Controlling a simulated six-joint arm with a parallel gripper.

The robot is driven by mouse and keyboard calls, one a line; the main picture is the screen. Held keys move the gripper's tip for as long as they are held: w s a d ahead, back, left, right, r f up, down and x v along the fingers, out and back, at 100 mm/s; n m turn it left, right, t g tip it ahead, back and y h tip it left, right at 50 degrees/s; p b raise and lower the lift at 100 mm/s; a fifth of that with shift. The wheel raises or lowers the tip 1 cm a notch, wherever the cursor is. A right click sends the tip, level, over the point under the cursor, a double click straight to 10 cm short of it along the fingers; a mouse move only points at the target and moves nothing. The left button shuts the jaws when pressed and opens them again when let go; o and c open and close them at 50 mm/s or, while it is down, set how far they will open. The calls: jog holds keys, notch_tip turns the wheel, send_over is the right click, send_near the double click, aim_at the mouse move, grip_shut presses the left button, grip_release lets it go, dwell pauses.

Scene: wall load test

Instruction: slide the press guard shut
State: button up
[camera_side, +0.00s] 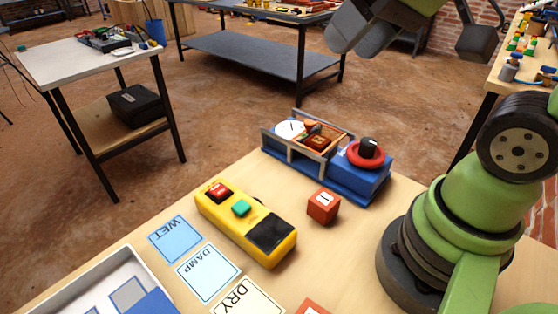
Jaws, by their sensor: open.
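The press (375,182) is a blue unit at the back edge of the wooden table. Its right end carries a red ring with a black knob (368,148). Its left part has a white dial (290,129) and a brown open-topped frame with small parts inside. A grey frame with upright posts (290,154) stands around this left part and looks like the guard. I cannot tell how far the guard is slid. My gripper (421,40) is at the top of the view, fingers wide apart and empty, well above the press and touching nothing.
A yellow box with red and green buttons (247,222) lies left of a red-orange cube (323,206). WET (174,238), DAMP and DRY cards lie in front. A white tray (100,283) is at bottom left. My green arm occupies the right side.

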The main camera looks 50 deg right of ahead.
jog(key=shift+o, duration=0.3)
jog(key=shift+m, duration=0.5)
jog(key=s, duration=0.4)
jog(key=shift+s+a+r, duration=0.2)
jog(key=shift+s+a, duration=0.2)
jog(key=n+g+h, duration=0.2)
jog(key=n+g, duration=0.5)
jog(key=n, duration=0.6)
send_over(309, 121)
notch_tip(309, 121, down, 13)
notch_tip(309, 121, down, 10)
jog(key=shift+s+f, duration=0.1)
jog(key=shift+f, duration=0.15)
